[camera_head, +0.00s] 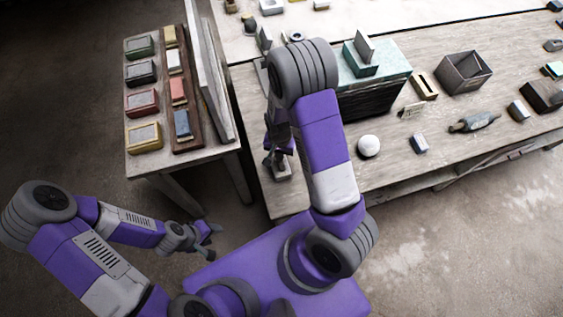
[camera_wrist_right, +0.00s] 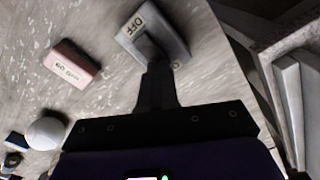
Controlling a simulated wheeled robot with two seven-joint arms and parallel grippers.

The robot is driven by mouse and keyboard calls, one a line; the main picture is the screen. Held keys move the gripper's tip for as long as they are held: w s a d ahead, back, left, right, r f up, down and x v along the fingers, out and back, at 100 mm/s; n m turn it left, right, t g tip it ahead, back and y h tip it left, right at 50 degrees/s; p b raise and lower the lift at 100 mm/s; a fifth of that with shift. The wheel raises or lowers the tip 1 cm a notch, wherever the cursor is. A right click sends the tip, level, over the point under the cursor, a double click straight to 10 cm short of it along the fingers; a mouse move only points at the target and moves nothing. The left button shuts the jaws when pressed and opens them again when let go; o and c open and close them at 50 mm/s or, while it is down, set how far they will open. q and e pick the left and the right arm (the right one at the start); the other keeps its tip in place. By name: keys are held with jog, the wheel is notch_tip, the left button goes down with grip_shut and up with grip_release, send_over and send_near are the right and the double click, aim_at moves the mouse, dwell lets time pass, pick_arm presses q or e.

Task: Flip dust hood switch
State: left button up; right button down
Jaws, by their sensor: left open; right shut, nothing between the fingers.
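A grey switch box (camera_wrist_right: 178,42) with an OFF label (camera_wrist_right: 138,24) is at the top middle of the right wrist view. The shut, empty fingers of my right gripper (camera_wrist_right: 158,72) overlap its lower part; I cannot tell whether they touch it. In the head view my right gripper (camera_head: 270,160) is low over the left end of the workbench, partly hidden by my arm. A small grey block there (camera_head: 283,174) appears to be the same switch box. My left gripper (camera_head: 208,236) is open and empty, away from the bench, over the floor.
A white sphere (camera_head: 368,146) and a blue-grey block (camera_head: 419,144) lie on the workbench (camera_head: 385,175). A teal-topped box (camera_head: 385,70) stands behind my right arm. A pink block (camera_wrist_right: 72,63) lies beside the switch. A side table (camera_head: 140,168) holds several coloured blocks.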

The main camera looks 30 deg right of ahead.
jog(key=shift+f+b, duration=0.45)
jog(key=shift+f, duration=0.2)
jog(key=shift+r, duration=0.1)
notch_tip(320, 180, up, 7)
jog(key=p, duration=0.6)
dwell(0.3)
dwell(0.5)
